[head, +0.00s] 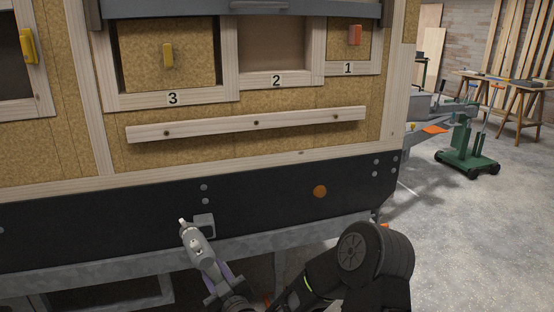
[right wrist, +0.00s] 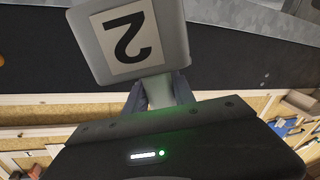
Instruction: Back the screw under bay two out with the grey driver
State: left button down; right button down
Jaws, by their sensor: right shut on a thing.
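A pale wooden batten (head: 210,127) with several dark screws runs below the numbered bays. The screw under bay two (head: 256,123) is its middle one, seated in the wood as far as I can see. My right gripper (head: 223,274) is low in front of the black skirt, well below the batten. It is shut on the grey driver (head: 197,245), whose pale tip points up and left, clear of the screw. In the right wrist view the driver's grey block (right wrist: 175,65) carries an upside-down 2; the handle shows between the fingers. My left gripper is not in view.
Bay two (head: 272,45) is an open recess; bays three (head: 140,60) and one (head: 345,45) have panels with coloured handles. A steel rail (head: 140,258) runs below the black skirt (head: 110,220). A green wheeled stand (head: 467,150) is at right on open floor.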

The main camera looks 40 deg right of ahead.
jog(key=s+d+r+m+g+h+p, duration=0.1)
jog(key=d+r+m+h+p, duration=0.3)
jog(key=d+r+p, duration=1.4)
notch_tip(320, 180, up, 4)
jog(key=shift+s+d+r+m+p, duration=0.2)
jog(key=shift+s+d+m+p, duration=0.2)
jog(key=shift+s+m, duration=0.55)
jog(key=shift+w+m, duration=0.25)
jog(key=shift+b+x, duration=1.8)
jog(key=shift+x, duration=1)
jog(key=shift+r, duration=0.1)
jog(key=shift+w, duration=0.1)
